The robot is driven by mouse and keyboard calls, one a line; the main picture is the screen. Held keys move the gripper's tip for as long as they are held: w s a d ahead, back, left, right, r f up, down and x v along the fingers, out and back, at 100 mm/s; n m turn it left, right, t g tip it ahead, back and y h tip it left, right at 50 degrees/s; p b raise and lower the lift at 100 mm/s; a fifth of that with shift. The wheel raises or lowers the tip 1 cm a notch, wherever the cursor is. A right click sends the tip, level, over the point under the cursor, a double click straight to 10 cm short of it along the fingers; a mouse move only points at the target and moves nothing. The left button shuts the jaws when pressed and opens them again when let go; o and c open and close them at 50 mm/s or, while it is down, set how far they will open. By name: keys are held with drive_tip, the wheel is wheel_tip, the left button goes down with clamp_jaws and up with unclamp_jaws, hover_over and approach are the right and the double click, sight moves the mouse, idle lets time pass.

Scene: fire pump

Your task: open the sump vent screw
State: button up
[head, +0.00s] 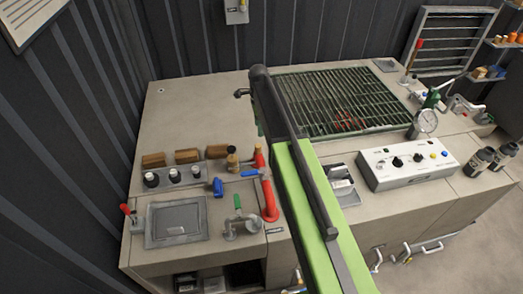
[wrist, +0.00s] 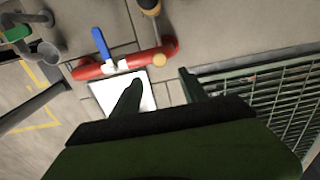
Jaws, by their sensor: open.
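I cannot tell for sure which part is the sump vent screw. A small brass-yellow knob (wrist: 159,60) shows at the right end of the red pipe (wrist: 88,70) in the wrist view. The pipe carries a blue lever (wrist: 102,44). In the head view the red pipe (head: 269,200) and blue lever (head: 250,173) stand left of my green arm. My gripper (wrist: 160,88) is open, with two dark green fingers apart and nothing seen between them. The knob appears just beyond the fingertips; the distance is unclear. In the head view I cannot make out the fingers.
A green grating (head: 335,100) lies right of my arm. A brass-topped post (head: 232,158) and wooden blocks (head: 187,155) stand to the left. A white control box (head: 408,163) and a gauge (head: 426,122) are at right. The back left bench top is clear.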

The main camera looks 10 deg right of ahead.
sight(259, 145)
wheel_tip(259, 145, down, 11)
drive_tip(key=b, duration=0.9)
drive_tip(key=shift+a, duration=0.1)
drive_tip(key=shift+r, duration=0.15)
drive_tip(key=shift+c, duration=0.2)
